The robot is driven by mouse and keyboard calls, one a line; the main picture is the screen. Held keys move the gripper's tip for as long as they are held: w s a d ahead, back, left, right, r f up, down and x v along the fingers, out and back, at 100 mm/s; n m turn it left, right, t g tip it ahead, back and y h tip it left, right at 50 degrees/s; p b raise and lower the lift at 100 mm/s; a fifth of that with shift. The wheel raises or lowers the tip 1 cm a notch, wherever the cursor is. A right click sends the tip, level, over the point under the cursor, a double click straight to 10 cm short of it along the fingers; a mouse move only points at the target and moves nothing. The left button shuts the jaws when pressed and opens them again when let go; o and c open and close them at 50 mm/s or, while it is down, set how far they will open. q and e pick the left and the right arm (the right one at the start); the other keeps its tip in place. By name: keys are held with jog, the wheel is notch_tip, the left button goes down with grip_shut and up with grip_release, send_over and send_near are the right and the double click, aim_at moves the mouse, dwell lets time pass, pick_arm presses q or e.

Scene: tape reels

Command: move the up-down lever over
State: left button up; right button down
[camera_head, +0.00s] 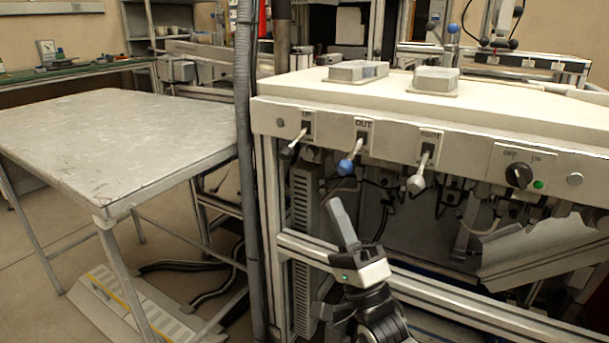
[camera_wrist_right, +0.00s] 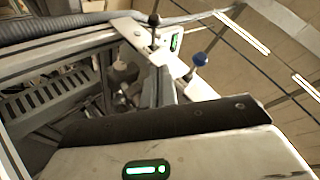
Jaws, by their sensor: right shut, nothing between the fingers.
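The up-down lever (camera_head: 290,149) is the leftmost of three on the front of the white machine top. Its plate reads "UP", and the lower lettering is hidden behind the handle. The handle slants down and to the left. It seems to be the thin dark lever (camera_wrist_right: 154,20) at the top of the right wrist view. My right gripper (camera_head: 338,205) is shut and empty, pointing upward below and to the right of this lever. It is apart from all the levers. My left gripper is not in view.
A blue-knobbed lever (camera_head: 346,166) marked "OUT" and a grey-knobbed lever (camera_head: 417,183) stand to the right, then a black rotary switch (camera_head: 518,175). A dark hose-wrapped post (camera_head: 246,180) rises left of the machine. A bare metal table (camera_head: 110,140) stands further left.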

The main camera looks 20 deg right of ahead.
aim_at(294, 146)
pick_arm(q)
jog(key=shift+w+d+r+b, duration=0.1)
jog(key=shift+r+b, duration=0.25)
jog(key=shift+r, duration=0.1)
pick_arm(e)
jog(key=shift+y, duration=0.3)
jog(key=shift+w+a+r, duration=0.6)
jog(key=shift+w+r, duration=0.2)
jog(key=shift+r, duration=0.1)
jog(key=shift+w+a+r, duration=0.65)
jog(key=shift+w+r, duration=0.2)
jog(key=shift+r, duration=0.1)
jog(key=shift+w+a+r, duration=0.6)
jog(key=shift+w+r, duration=0.2)
jog(key=shift+r, duration=0.1)
